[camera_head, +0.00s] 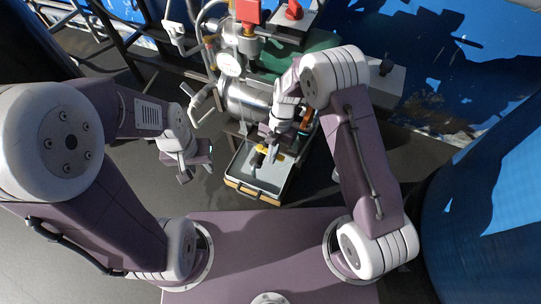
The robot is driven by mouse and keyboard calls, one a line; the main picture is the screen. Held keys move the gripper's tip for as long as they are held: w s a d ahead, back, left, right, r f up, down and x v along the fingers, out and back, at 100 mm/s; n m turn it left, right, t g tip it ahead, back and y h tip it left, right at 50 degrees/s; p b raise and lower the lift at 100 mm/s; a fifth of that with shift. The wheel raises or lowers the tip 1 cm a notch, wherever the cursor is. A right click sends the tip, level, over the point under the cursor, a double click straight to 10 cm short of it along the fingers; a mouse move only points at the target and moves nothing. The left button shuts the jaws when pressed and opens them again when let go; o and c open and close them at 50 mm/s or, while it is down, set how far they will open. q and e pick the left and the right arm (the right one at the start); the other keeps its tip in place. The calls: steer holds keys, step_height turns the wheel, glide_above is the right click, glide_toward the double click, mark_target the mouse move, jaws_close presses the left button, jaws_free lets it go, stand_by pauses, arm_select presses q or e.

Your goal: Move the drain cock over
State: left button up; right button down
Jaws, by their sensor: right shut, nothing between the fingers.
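The drain cock, with a yellow handle (278,153), shows low on the machine, above a grey tray. My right gripper (265,153) comes down from above, right at the cock. Its fingers are shut with nothing held between them, and they partly cover the cock. Whether they touch the handle is too small to tell. My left gripper (196,167) hangs apart from it, to the left of the tray; its finger gap is not clear.
The open tray (243,186) with a yellowish front edge stands below the cock. A silver cylinder, a pressure gauge (229,64) and pipes stand behind it. A red box (247,11) is above. A blue barrel (485,215) stands at the right. Dark floor is clear at left.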

steer(key=shift+w+d, duration=0.2)
steer(key=shift+w, duration=0.1)
stand_by(0.4)
steer(key=shift+w+a, duration=0.6)
steer(key=shift+w, duration=0.05)
steer(key=shift+d, duration=0.1)
